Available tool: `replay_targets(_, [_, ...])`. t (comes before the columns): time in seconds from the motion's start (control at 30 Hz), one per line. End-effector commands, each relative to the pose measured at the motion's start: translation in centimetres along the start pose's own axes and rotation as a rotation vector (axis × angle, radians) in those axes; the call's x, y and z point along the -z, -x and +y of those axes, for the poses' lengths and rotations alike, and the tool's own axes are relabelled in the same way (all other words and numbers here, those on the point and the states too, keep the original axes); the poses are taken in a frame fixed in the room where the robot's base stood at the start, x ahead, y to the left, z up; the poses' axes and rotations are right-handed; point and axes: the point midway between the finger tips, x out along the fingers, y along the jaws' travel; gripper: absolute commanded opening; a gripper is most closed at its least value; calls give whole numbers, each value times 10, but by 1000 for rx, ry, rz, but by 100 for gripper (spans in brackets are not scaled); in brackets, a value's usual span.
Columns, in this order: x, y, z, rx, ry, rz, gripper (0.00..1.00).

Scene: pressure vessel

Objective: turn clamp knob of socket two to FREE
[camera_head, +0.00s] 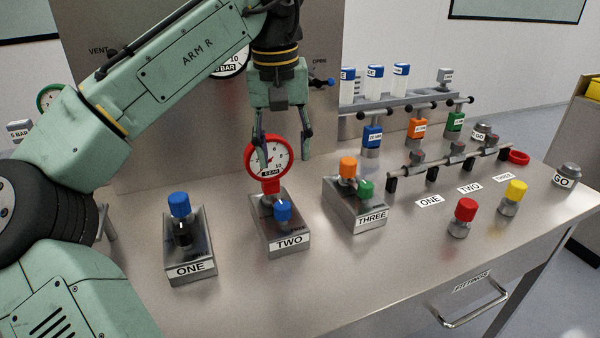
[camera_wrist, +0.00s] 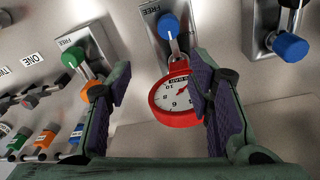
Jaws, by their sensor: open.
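Socket two (camera_head: 288,243) is a metal box labelled TWO on the bench, in the middle of the head view. Its blue clamp knob (camera_head: 283,211) sits toward the front, on a short silver lever. It also shows at the top of the wrist view (camera_wrist: 168,26), near a FREE marking. A red-rimmed pressure gauge (camera_head: 268,155) stands upright at the back of this socket. My gripper (camera_head: 285,157) is open and empty, above and behind the knob, with its fingers around the gauge's height. In the wrist view the gauge (camera_wrist: 175,98) appears between the fingers; contact cannot be told.
Socket one (camera_head: 190,268) with a blue knob is to the left. Socket three (camera_head: 370,218) with orange and green tops is to the right.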

Motion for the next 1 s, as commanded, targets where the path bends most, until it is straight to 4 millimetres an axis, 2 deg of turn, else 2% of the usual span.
replay_targets(0.13, [-14,2,-11,53,50,-92,47])
replay_targets(0.23, [-16,-6,-13,59,53,-101,47])
replay_targets(0.7, [-24,-86,-16,56,48,-98,47])
replay_targets(0.83, [-25,-98,-16,55,48,-97,47])
replay_targets(1.0, [-26,-104,-16,54,47,-96,47])
